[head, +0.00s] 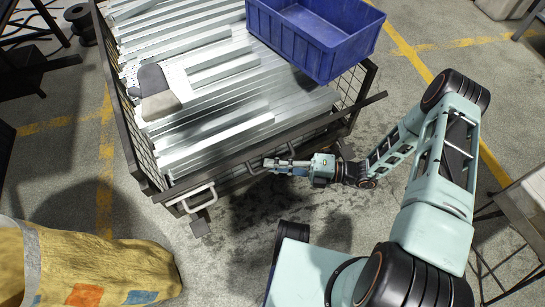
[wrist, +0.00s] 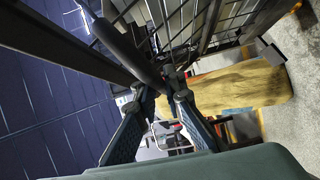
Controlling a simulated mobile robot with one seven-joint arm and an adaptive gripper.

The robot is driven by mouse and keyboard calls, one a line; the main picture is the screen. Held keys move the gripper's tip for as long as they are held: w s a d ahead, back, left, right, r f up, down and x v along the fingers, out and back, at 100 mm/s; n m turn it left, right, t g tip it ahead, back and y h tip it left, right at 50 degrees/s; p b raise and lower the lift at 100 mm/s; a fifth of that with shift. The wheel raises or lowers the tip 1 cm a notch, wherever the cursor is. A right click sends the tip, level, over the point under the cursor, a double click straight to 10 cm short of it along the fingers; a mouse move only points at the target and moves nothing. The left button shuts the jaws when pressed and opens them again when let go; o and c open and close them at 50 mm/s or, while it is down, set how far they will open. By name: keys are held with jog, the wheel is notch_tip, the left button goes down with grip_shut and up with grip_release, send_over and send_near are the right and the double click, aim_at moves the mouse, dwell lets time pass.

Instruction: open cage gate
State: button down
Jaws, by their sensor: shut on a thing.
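The cage (head: 118,98) is a dark metal frame with mesh sides, filled with galvanized brackets (head: 215,85). Its gate (head: 318,125) is along the near side, with a long dark top rail whose right end sticks out past the corner. A pale loop handle (head: 198,198) is at the near left corner. My gripper (head: 270,164) is at the middle of the near side, reaching in from the right. In the wrist view, my gripper (wrist: 167,84) is closed around a dark round bar (wrist: 128,45) of the gate. The fingertips hide the contact point.
A blue bin (head: 318,38) and a dark grey and beige item (head: 155,92) rest on the brackets. A yellow patterned cloth-like thing (head: 90,265) fills the lower left. A table (head: 525,205) stands at right. Concrete floor between is clear.

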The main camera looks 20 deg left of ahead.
jog(key=s+d+f+n+y+b, duration=0.1)
jog(key=s+f+n+b, duration=0.1)
jog(key=f, duration=0.5)
jog(key=s+d+f+n+g+y+b, duration=0.1)
jog(key=d+f+n+b, duration=0.1)
jog(key=f, duration=0.5)
jog(key=shift+s+d, duration=0.25)
jog(key=shift+s, duration=0.15)
jog(key=shift+f+y, duration=0.1)
jog(key=shift+y, duration=0.2)
jog(key=c, duration=2)
grip_release()
jog(key=v, duration=1.2)
